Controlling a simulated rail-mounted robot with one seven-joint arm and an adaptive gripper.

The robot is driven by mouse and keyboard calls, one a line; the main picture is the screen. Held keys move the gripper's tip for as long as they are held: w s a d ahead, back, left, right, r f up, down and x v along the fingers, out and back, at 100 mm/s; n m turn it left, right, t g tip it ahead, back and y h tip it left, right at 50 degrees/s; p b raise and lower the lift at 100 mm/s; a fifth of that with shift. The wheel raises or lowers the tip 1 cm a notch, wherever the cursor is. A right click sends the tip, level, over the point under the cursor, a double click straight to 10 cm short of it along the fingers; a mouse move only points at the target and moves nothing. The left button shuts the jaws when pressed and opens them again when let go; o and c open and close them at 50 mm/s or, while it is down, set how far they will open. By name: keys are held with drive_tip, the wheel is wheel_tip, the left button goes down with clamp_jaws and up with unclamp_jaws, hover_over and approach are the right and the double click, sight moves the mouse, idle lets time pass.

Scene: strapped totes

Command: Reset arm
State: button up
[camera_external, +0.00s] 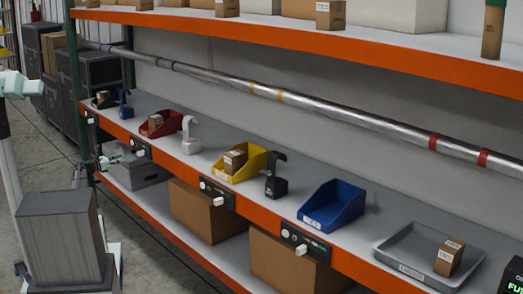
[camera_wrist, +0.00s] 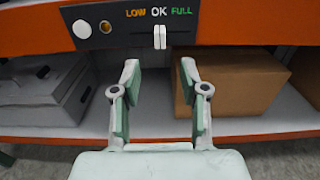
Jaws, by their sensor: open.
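My gripper (camera_wrist: 159,78) is open and empty, its two green-padded fingers apart in the wrist view. A white slider (camera_wrist: 159,38) on that panel sits under OK, just beyond and above the fingertips, with a visible gap. Part of my arm is cut off by the left picture edge.
Red (camera_external: 157,126), yellow (camera_external: 240,165) and blue (camera_external: 332,207) bins and a grey tray (camera_external: 400,270) stand on the middle shelf. A grey lidded tote (camera_wrist: 42,95) and a cardboard box (camera_wrist: 232,82) sit below. A metal pipe (camera_external: 350,111) runs above the bins.

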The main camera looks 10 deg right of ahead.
drive_tip(key=s+a+f+m+g+y+p, duration=0.1)
drive_tip(key=s+f+m+g+y, duration=0.3)
drive_tip(key=s+f+m, duration=0.7)
drive_tip(key=s+a+f+m+g+y, duration=0.1)
drive_tip(key=s+f+m+g+y, duration=0.25)
drive_tip(key=s+f, duration=1.2)
drive_tip(key=s+a+f+m+g+y+p, duration=0.1)
drive_tip(key=s+f, duration=0.4)
drive_tip(key=s, duration=0.8)
drive_tip(key=s+a+f+m+g+y+p, duration=0.1)
drive_tip(key=s+a+f+m+g+y, duration=0.2)
drive_tip(key=s, duration=1.1)
drive_tip(key=s+a+f+m+g+y+p, duration=0.2)
drive_tip(key=s+f+m+g+y, duration=0.2)
drive_tip(key=s, duration=0.9)
wheel_tip(320, 180, down, 3)
drive_tip(key=shift+s+a+r+m, duration=0.15)
drive_tip(key=shift+s+a+m, duration=0.2)
drive_tip(key=shift+m, duration=0.3)
